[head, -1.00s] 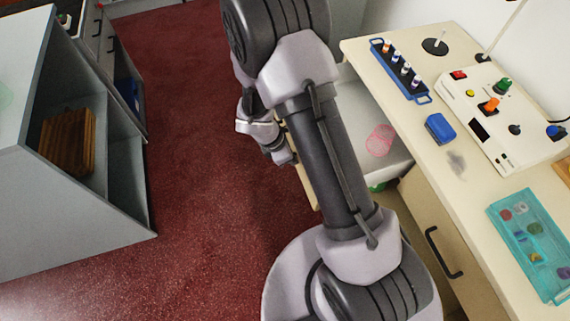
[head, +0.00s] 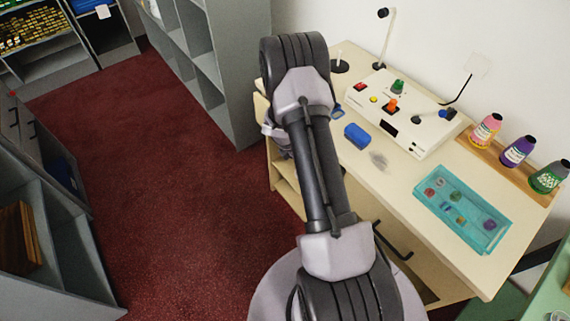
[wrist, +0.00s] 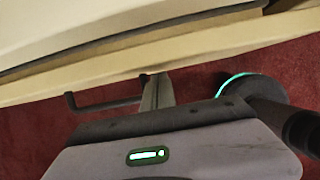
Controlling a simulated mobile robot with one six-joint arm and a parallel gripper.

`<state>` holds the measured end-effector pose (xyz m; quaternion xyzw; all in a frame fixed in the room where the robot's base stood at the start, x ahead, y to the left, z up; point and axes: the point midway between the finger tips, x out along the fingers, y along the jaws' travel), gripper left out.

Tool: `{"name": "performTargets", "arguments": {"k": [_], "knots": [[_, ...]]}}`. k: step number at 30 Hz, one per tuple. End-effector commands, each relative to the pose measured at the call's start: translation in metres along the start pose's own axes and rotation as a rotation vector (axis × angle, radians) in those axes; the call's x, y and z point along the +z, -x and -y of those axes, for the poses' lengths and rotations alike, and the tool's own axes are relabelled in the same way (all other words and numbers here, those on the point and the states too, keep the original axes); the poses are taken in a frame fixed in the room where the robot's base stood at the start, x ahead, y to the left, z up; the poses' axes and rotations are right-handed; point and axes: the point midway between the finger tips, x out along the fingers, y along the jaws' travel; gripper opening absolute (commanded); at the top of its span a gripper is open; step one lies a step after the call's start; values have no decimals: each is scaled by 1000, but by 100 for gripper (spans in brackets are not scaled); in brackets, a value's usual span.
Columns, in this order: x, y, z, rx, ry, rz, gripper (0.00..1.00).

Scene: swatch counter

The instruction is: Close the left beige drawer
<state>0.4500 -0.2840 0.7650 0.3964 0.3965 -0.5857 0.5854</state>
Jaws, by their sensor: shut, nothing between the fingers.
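The left beige drawer shows in the wrist view as a beige front (wrist: 200,50) seen from above, running across the picture under the paler counter edge (wrist: 120,25). A dark line separates the two. Its black bar handle (wrist: 95,104) sticks out below the front. My gripper (wrist: 156,82) is shut and empty, its tips at the drawer front beside the handle; I cannot tell whether they touch. In the head view my gripper (head: 279,137) is at the counter's left front side, mostly behind my arm. The drawer's inside is not visible now.
The beige counter (head: 400,190) holds a blue block (head: 357,136), a white control panel (head: 408,122), a teal tray (head: 422,200) and several bottles (head: 517,151). Grey shelves (head: 228,80) stand behind. Red carpet (head: 170,190) is free to the left.

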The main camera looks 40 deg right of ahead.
Motion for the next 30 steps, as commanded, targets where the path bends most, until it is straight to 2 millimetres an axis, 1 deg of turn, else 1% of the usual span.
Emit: {"name": "performTargets", "arguments": {"k": [1,6,13,26,28,30], "knots": [[8,0,0,-1,-3,0,0],[25,-8,0,0,-2,0,0],[35,-14,0,0,-1,1,0],[38,-14,-1,2,-4,4,0],[34,-12,-4,3,-3,5,0],[23,-8,-9,3,0,4,0]]}}
